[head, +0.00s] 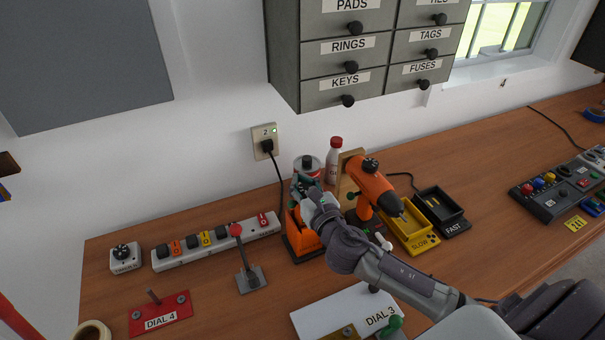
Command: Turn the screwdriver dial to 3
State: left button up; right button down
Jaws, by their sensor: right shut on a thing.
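An orange screwdriver (375,190) with a dark, drill-like tip stands on the bench right of my right gripper. A black dial (370,164) sits on its top; its setting is too small to read. My right gripper (303,190) is above a second orange device (301,236) on a dark base, apart from the screwdriver. It is shut at the top of this device, and the gripped part is mostly hidden by the fingers. My left gripper is not in view.
A white-red bottle (334,162) and a can (307,168) stand behind the gripper. Yellow (414,241) and black (443,222) trays lie right. A power strip (218,242), lever (248,262) and DIAL 4 plate (160,316) lie left. The DIAL 3 board (335,312) is in front.

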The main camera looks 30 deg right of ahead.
jog(key=n+y, duration=0.1)
jog(key=y, duration=0.1)
jog(key=n+y+b, duration=0.1)
jog(key=shift+a+f+y, duration=0.2)
jog(key=shift+f+y, duration=0.1)
jog(key=shift+y, duration=0.1)
jog(key=shift+s+a+n+g+y+b, duration=0.15)
jog(key=shift+n+g+y+b, duration=0.45)
jog(key=shift+n+y, duration=0.75)
jog(key=shift+a+r+y, duration=0.1)
jog(key=shift+y, duration=0.25)
jog(key=c, duration=1)
grip_release()
jog(key=shift+r, duration=0.1)
jog(key=v, duration=1.2)
